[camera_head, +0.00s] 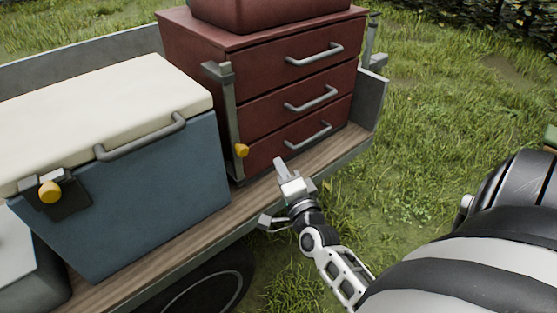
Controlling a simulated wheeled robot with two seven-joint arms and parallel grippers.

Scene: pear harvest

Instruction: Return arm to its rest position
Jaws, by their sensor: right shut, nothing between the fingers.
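My right gripper (281,167) is shut and empty. It is over the edge of the wooden trailer bed, just in front of the bottom drawer of the red cabinet. My right arm (335,268) reaches up to it from the lower right, over the grass beside the trailer. I cannot tell from this view whether the fingertips touch the cabinet. My left gripper is not in view.
The red drawer cabinet (262,79) and a blue cooler (170,190) with a cream lid stand on the trailer bed (165,270). A wheel (205,297) sits under the bed. Open grass (440,130) lies to the right.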

